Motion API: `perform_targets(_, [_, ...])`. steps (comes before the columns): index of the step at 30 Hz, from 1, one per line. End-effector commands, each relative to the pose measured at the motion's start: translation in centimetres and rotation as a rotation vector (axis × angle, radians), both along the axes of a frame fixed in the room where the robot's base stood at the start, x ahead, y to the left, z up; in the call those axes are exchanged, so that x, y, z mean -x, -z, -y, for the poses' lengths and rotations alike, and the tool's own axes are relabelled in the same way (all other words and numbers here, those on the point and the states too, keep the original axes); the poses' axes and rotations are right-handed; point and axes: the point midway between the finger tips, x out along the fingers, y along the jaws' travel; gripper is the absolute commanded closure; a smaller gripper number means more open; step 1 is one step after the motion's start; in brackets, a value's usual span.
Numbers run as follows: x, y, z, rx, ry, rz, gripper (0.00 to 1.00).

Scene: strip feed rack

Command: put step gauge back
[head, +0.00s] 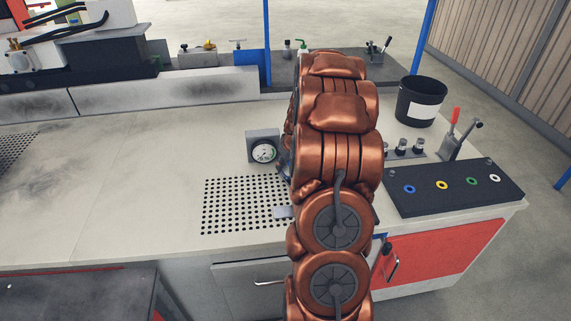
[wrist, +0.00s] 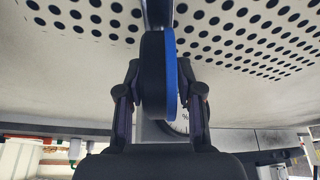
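In the wrist view my gripper (wrist: 161,75) has its two fingers on either side of a rounded black and blue body (wrist: 152,78), which I take to be the step gauge. The fingers appear closed against its sides. A grey metal part runs from it toward the top edge, over the perforated area (wrist: 250,32) of the bench. In the head view my arm hides the gripper and most of the held piece.
A dial gauge (head: 263,152) on a grey block stands just left of my arm. On the right are a black strip with coloured rings (head: 455,187), a lever clamp (head: 459,140) and a black bin (head: 420,102). The bench top at left (head: 110,190) is clear.

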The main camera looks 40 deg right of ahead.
Motion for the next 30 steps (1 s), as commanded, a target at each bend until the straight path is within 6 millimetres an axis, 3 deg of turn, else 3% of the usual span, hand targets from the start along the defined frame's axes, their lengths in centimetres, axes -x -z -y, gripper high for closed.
perform_targets(3, [0.0, 0.0, 0.0, 0.0, 0.0, 0.0, 0.51])
perform_targets(17, [0.2, -0.9, -0.1, 0.0, 0.0, 0.0, 0.51])
perform_targets(30, [2.5, -6.8, -0.6, 0.004, 0.001, 0.004, 0.51])
